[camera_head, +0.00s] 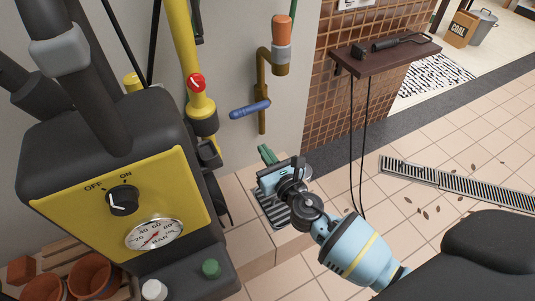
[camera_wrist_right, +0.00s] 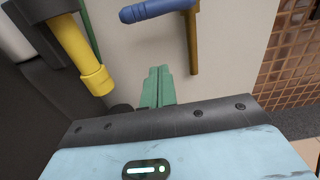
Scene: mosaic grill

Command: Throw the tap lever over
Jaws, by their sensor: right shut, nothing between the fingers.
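The tap lever (camera_head: 250,109) is a blue handle on a brass pipe (camera_head: 262,75) that runs down the pale wall. It lies nearly level and points left, across the pipe. It also shows at the top of the right wrist view (camera_wrist_right: 155,10). My right gripper (camera_head: 267,154) is below the lever, apart from it, with its green fingers pointing up toward the wall. The fingers (camera_wrist_right: 157,87) are together and hold nothing. My left gripper is not in view.
A dark machine with a yellow panel (camera_head: 80,212), a knob and a gauge stands at the left. A yellow pipe (camera_head: 184,50) with a red cap runs beside the lever. A dark shelf (camera_head: 385,55) juts out at the right. Tiled floor lies open at the right.

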